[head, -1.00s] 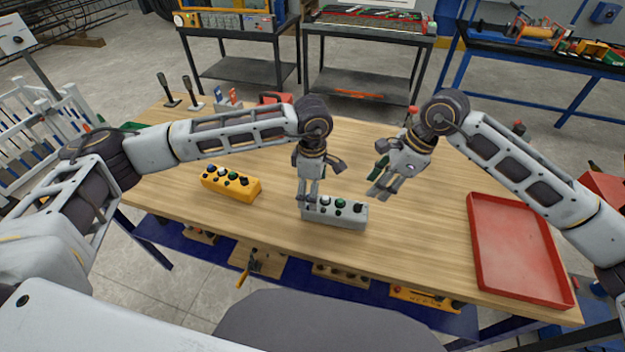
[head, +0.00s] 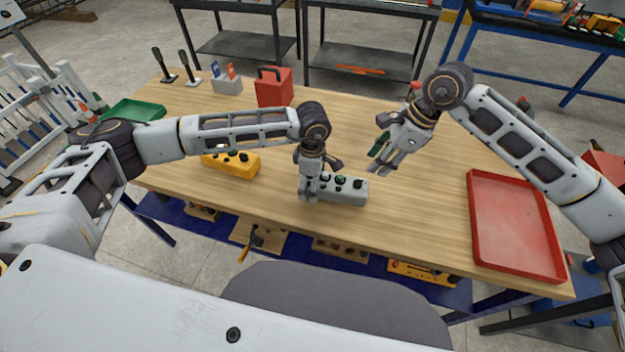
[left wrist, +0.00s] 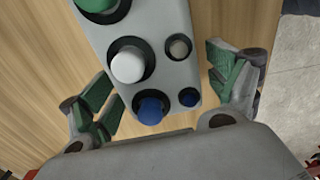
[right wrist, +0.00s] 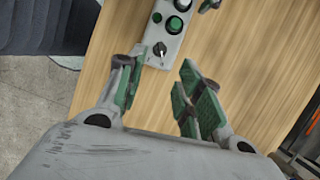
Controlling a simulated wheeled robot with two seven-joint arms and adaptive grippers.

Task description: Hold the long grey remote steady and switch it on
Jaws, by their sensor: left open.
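The long grey remote (head: 348,191) lies on the wooden table near its front edge, with green, white and blue buttons and a black knob at its right end. My left gripper (head: 308,190) is at the remote's left end and hides it in the head view. In the left wrist view its open fingers (left wrist: 165,95) stand on either side of the remote's blue-button end (left wrist: 172,75), with gaps. My right gripper (head: 383,158) is open and empty, above and right of the remote. In the right wrist view the black knob (right wrist: 160,49) shows beyond its fingers (right wrist: 158,85).
A yellow button box (head: 232,162) lies left of the remote, partly behind my left arm. A red tray (head: 515,228) is at the right. A red box (head: 273,87), a green tray (head: 135,110) and two black upright handles stand at the back. The table between remote and tray is clear.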

